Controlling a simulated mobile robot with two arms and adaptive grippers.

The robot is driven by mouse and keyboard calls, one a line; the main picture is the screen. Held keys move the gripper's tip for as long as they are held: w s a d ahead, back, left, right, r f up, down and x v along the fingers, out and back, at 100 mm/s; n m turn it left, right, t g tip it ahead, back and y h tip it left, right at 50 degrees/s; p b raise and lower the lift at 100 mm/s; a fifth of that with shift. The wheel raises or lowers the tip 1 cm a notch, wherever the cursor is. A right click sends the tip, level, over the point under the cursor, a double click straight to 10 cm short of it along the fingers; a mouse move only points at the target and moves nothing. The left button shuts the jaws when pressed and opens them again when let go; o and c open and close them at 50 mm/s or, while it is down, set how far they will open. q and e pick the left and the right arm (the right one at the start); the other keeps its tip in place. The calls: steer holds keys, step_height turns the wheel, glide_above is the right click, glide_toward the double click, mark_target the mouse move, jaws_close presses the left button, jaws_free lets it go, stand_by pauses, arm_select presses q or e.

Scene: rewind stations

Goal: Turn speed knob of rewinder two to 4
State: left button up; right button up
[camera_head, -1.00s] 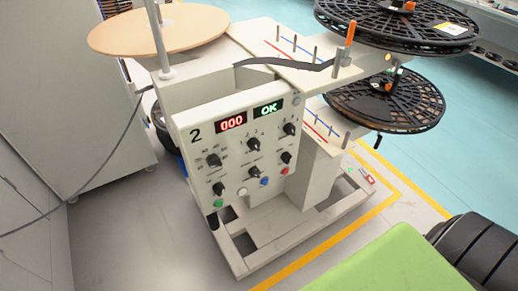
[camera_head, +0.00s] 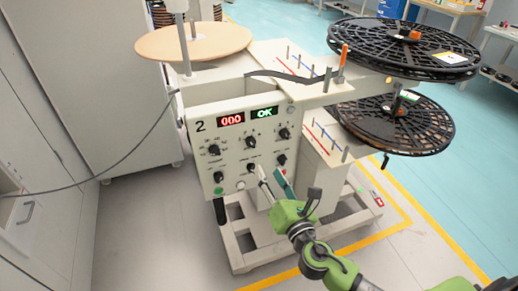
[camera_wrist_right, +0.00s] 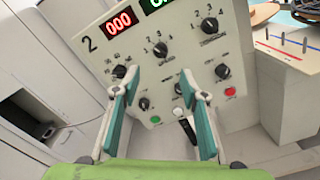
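Rewinder two has a white control panel (camera_head: 236,150) marked "2", with a red display reading 000 and a green one reading OK. In the head view its upper row has a left knob (camera_head: 214,150), a middle knob (camera_head: 251,142) and a right knob (camera_head: 284,133). The wrist view shows these as left (camera_wrist_right: 119,71), middle (camera_wrist_right: 160,49) and right (camera_wrist_right: 208,25); the small labels are too blurred to tell which is speed. My right gripper (camera_head: 269,171), also in the wrist view (camera_wrist_right: 158,78), is open and empty before the lower panel. My left gripper is out of view.
Smaller knobs and a green button (camera_wrist_right: 155,119) and red button (camera_wrist_right: 230,91) sit lower on the panel. Black reels (camera_head: 405,48) overhang at the right, and a tan disc (camera_head: 160,40) sits at upper left. A grey cabinet (camera_head: 90,90) stands at left.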

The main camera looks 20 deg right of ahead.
mark_target(253, 145)
steer(key=w, duration=0.4)
steer(key=w+p, duration=0.1)
steer(key=w, duration=0.8)
steer(key=shift+w+a+f, duration=0.15)
steer(key=shift+w+a, duration=0.1)
steer(key=c, duration=1.1)
